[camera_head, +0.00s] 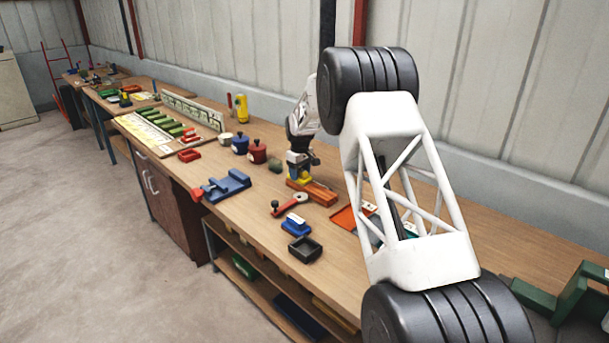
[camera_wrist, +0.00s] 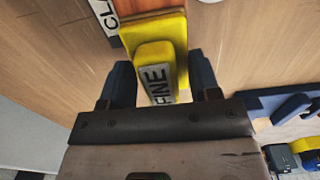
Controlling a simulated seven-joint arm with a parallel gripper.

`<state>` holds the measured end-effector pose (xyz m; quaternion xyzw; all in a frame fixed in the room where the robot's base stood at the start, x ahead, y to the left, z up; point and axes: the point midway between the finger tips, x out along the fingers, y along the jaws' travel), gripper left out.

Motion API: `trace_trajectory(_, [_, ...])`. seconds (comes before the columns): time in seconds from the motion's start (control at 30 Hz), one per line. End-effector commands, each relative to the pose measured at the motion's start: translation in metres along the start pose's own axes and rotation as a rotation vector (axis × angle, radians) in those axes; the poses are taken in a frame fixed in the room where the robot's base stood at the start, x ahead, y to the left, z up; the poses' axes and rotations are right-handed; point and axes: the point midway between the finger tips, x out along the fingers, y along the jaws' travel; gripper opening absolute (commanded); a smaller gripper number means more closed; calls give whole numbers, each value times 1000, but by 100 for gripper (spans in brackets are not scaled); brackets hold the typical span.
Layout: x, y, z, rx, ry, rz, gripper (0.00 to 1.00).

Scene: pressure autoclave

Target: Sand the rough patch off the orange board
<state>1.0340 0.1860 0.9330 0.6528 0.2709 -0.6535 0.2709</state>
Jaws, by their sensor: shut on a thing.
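My gripper (camera_head: 300,162) is shut on a yellow sanding block (camera_head: 304,179). In the wrist view, the block (camera_wrist: 160,60) lies between my two dark fingers (camera_wrist: 162,82) and carries a white label reading "FINE". The orange board (camera_head: 322,194) lies on the workbench beneath the block. A strip of the board (camera_wrist: 145,6) shows at the top edge of the wrist view. The block is over the board's left end in the head view; I cannot tell whether they touch. The rough patch cannot be made out.
On the workbench (camera_head: 258,215) are a blue fixture (camera_head: 228,186), a red-handled tool (camera_head: 289,205), a blue block (camera_head: 296,226) and a dark tray (camera_head: 305,249). Lidded pots, including a red one (camera_head: 257,153), stand behind. An orange tray (camera_head: 345,218) is partly hidden by my arm.

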Motion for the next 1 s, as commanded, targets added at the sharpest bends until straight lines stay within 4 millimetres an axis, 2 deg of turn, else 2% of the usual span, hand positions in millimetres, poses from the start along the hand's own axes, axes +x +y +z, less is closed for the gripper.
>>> trace_trajectory(0.1, [-27,1,1,1,3,2,31])
trace_trajectory(0.6, [-68,0,2,1,1,1,31])
trace_trajectory(0.8, [-80,0,2,1,1,1,31])
trace_trajectory(1.0, [-82,0,2,1,1,0,31])
